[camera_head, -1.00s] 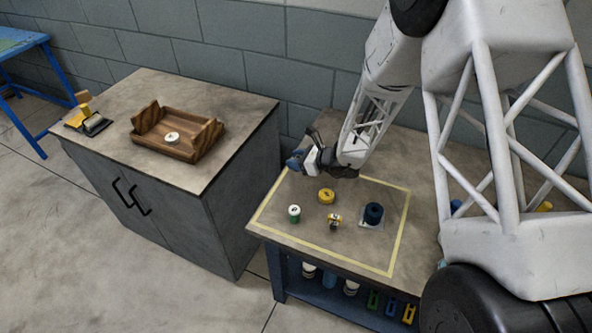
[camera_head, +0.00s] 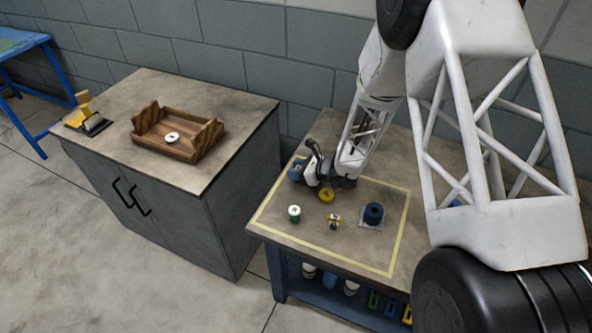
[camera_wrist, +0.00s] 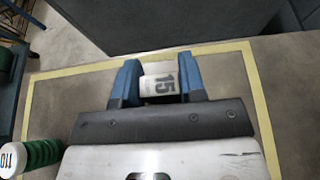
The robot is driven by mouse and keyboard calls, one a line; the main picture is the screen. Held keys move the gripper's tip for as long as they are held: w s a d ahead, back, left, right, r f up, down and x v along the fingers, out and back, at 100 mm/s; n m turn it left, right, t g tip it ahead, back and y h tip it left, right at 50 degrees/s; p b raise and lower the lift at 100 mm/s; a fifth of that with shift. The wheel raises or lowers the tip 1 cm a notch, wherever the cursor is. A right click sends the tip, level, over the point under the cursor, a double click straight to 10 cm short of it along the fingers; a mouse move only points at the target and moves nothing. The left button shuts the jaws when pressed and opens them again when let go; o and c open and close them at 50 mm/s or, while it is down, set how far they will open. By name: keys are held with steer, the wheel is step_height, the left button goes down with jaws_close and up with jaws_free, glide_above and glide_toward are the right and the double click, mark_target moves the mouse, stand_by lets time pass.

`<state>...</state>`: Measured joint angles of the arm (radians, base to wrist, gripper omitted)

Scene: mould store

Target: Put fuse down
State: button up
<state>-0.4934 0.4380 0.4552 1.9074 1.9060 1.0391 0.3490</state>
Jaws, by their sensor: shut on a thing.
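My gripper (camera_wrist: 160,83) is shut on a white fuse (camera_wrist: 160,86) marked 15, which shows between its two blue fingers in the wrist view. In the head view, my gripper (camera_head: 297,171) is low over the far left corner of the yellow-taped area on the low table (camera_head: 300,245). The fuse cannot be made out there. Whether it touches the table top is not clear.
A yellow cylinder (camera_head: 326,195), a green and white one (camera_head: 294,214), a small yellow-black item (camera_head: 333,221) and a blue cylinder (camera_head: 373,213) stand inside the tape. A cabinet (camera_head: 215,165) at left bears a wooden tray (camera_head: 148,119) holding a white round piece (camera_head: 172,137).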

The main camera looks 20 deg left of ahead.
steer(key=shift+f, duration=0.15)
steer(key=o, duration=0.9)
steer(key=shift+v, duration=6.05)
